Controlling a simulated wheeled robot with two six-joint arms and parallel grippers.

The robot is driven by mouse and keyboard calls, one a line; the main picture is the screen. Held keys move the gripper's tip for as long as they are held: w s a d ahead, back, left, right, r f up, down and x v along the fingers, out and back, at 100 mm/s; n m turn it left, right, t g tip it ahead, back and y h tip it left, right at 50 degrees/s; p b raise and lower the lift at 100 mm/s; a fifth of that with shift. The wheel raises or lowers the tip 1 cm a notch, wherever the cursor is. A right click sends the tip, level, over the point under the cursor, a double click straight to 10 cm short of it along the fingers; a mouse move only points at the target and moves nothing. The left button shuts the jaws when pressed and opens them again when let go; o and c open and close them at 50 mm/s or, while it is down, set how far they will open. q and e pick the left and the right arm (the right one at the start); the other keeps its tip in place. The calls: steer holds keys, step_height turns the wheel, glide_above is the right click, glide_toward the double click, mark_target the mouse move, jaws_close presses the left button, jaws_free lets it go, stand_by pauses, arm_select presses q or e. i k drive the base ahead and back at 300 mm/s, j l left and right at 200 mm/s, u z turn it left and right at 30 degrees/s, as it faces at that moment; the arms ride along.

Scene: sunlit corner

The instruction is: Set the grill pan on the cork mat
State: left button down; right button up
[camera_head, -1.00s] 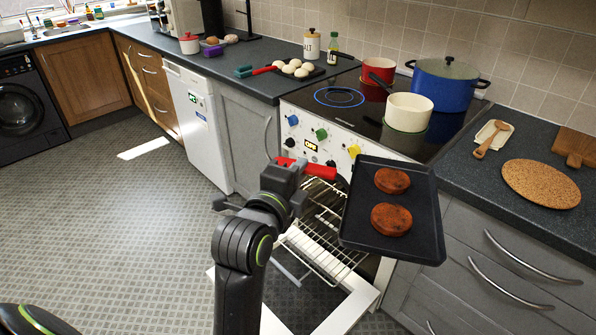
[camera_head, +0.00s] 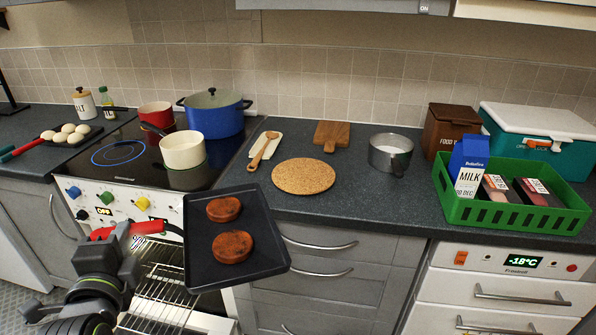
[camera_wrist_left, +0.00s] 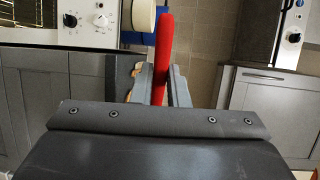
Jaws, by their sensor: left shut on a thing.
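The grill pan (camera_head: 203,265) is a dark, square-edged pan with a red handle, carrying two browned patties (camera_head: 223,209) (camera_head: 232,246). My left gripper (camera_head: 122,232) is shut on the red handle and holds the pan up in front of the open oven and the drawers. My right gripper is not in view.
A wooden spoon on its rest (camera_head: 263,150), a cutting board (camera_head: 332,134) and a metal pot (camera_head: 390,154) stand around the mat. A green crate (camera_head: 510,213) with a milk carton is further right. A cream saucepan (camera_head: 183,150) and blue pot (camera_head: 214,115) are on the hob.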

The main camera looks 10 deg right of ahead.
mark_target(299, 188)
steer(key=l, duration=2.35)
